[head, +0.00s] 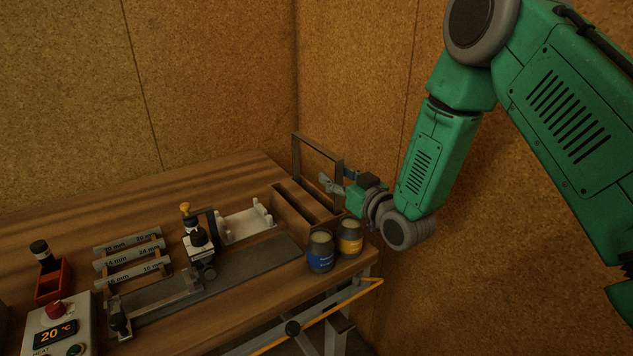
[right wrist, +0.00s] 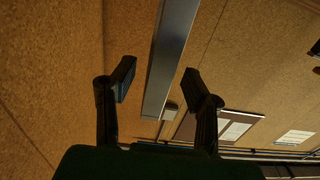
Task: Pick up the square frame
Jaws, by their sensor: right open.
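The square frame (head: 318,148) is a thin grey metal outline standing upright in a slotted wooden rack (head: 290,212) at the back right of the table. My right gripper (head: 333,181) is open at the frame's right side. In the right wrist view, a straight grey bar of the frame (right wrist: 172,45) runs between the two spread fingers of my right gripper (right wrist: 160,83), with gaps on both sides. Whether a finger touches it cannot be told. The frame's lower part is hidden by the rack. My left gripper is not in view.
A blue-labelled jar (head: 320,252) and a yellow-labelled jar (head: 350,238) stand in front of the rack. Cork-like walls close off the back and right.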

